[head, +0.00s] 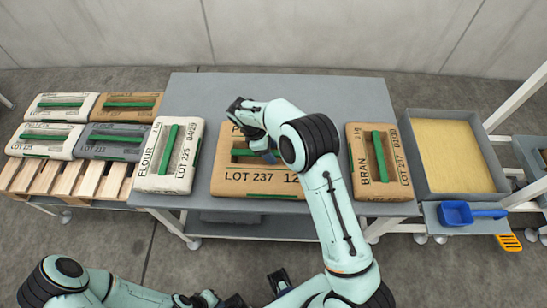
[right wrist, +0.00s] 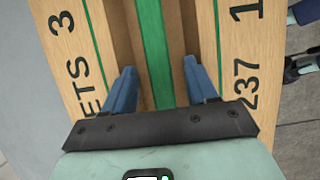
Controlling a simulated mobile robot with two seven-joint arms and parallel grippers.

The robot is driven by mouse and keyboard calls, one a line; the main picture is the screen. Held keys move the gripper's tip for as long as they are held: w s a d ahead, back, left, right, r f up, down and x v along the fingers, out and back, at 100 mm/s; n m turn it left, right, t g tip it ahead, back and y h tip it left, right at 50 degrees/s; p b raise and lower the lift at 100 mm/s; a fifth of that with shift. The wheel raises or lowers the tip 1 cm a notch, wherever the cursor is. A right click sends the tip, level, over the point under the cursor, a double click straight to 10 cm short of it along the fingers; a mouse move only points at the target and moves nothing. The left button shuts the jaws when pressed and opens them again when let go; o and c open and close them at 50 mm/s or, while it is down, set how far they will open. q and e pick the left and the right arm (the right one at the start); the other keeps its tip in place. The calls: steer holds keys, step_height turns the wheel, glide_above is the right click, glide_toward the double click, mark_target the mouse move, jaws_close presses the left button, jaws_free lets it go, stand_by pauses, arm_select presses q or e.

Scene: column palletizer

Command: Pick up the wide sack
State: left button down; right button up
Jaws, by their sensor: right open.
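The wide sack (head: 260,190) is tan, lies flat in the middle of the grey table and reads LOT 237. A green handle strip (right wrist: 152,50) runs along a recess in its top. My right gripper (head: 268,156) is over this sack, and its arm hides the sack's upper right part. In the right wrist view my right gripper (right wrist: 158,68) is open, with one blue finger on each side of the green strip. Whether the fingers touch the sack is unclear. My left gripper (head: 278,282) shows only partly at the bottom edge, its jaws unclear.
A white flour sack (head: 153,178) lies left of the wide sack, a tan bran sack (head: 371,190) right. Several sacks sit on a wooden pallet (head: 60,180) at left. A yellow-filled tray (head: 413,125) and blue scoop (head: 455,213) are at right. The table's back (head: 300,90) is clear.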

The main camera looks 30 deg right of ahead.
jaws_close()
stand_by(1.3)
steer(key=shift+w+r, duration=0.2)
steer(key=shift+r, duration=0.05)
